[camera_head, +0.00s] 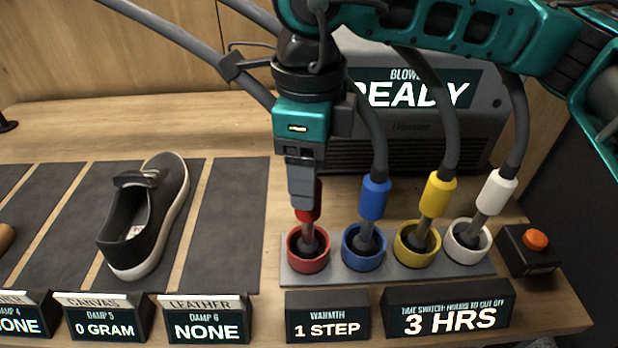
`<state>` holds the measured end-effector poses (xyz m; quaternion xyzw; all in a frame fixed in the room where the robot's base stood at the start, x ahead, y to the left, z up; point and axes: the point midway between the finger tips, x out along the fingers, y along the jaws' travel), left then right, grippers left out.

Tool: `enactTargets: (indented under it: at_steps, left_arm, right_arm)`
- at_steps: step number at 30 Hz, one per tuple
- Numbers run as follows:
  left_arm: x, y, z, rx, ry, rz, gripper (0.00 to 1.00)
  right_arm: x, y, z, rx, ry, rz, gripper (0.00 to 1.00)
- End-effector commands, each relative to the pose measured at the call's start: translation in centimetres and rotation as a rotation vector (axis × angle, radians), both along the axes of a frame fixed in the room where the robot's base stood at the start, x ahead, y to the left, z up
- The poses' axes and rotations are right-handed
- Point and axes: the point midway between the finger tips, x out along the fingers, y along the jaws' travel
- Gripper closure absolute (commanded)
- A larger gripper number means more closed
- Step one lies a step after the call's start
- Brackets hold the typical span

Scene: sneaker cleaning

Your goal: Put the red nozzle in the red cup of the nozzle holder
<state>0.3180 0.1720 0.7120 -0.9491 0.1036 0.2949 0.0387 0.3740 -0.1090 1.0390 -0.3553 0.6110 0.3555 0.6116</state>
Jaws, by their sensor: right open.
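The red nozzle (307,214) stands nearly upright with its grey tip down inside the red cup (308,262) of the grey nozzle holder (340,277). My right gripper (304,198) points down directly over the nozzle, with its fingers at the nozzle's red upper part. The gripper is open and hides the nozzle's top. The bottom of the tip is hidden in the cup. My left gripper is not in view.
Blue (374,198), yellow (438,194) and white (497,192) nozzles on hoses stand in their matching cups to the right. A blower (410,140) is behind. A dark sneaker (146,215) lies left; label blocks line the front. An orange button (535,239) is at right.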

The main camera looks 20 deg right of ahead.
Motion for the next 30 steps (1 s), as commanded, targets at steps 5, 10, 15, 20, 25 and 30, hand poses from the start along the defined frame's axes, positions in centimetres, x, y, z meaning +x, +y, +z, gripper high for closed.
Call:
enactTargets:
  at_steps: [5,10,15,20,25,30]
  left_arm:
    - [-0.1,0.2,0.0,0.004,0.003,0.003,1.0]
    - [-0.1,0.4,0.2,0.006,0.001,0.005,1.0]
    - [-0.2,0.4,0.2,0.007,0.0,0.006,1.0]
    - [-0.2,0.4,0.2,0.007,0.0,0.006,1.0]
    - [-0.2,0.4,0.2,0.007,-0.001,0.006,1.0]
    - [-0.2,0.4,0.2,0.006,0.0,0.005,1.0]
  right_arm:
    - [0.1,0.1,4.3,0.002,-0.005,-0.001,0.37]
    - [0.0,0.0,7.4,0.001,-0.002,-0.001,0.37]
    - [0.0,0.0,9.1,0.0,0.0,0.0,0.37]
    - [0.0,0.0,9.5,0.0,0.0,0.0,0.37]
    - [0.0,0.0,9.5,0.0,0.0,0.0,0.37]
    - [0.0,0.0,9.5,0.0,0.0,0.0,0.37]
